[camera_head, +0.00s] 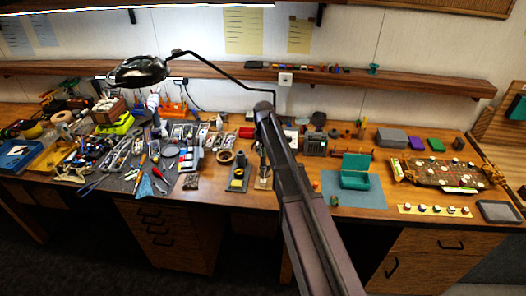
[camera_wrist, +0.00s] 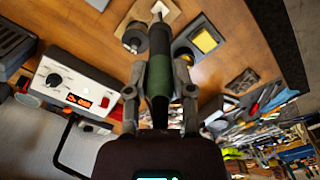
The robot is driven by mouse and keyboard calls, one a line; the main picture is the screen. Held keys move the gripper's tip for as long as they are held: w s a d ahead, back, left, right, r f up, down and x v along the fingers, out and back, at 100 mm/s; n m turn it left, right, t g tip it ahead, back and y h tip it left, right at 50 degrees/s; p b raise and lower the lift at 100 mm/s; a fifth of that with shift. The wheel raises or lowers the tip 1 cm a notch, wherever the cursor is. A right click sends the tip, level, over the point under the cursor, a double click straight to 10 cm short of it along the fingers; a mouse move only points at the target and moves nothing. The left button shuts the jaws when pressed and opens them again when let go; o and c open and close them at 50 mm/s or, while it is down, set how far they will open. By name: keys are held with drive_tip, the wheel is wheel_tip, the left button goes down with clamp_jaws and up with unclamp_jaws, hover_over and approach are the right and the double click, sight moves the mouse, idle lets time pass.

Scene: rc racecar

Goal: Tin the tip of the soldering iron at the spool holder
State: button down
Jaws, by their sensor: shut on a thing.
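In the wrist view, my gripper (camera_wrist: 158,82) is shut on the soldering iron (camera_wrist: 159,62), around its dark handle with a green grip. The iron's metal tip (camera_wrist: 158,10) points to the top of the picture, over a light wooden base. The spool holder (camera_wrist: 135,38), with a dark round spool, is just left of the iron's front end. I cannot tell whether the tip touches anything there. In the head view my arm covers the gripper and iron; the holder's base (camera_head: 263,182) shows beside the arm.
A yellow sponge in its stand (camera_wrist: 205,40) is right of the iron in the wrist view. The white soldering station (camera_wrist: 75,85) with a lit display is at left. In the head view, tools crowd the left bench, and a teal box (camera_head: 355,178) sits on a blue mat at right.

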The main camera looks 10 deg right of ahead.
drive_tip(key=shift+r, duration=0.15)
drive_tip(key=shift+r+p, duration=2.85)
drive_tip(key=shift+p, duration=0.15)
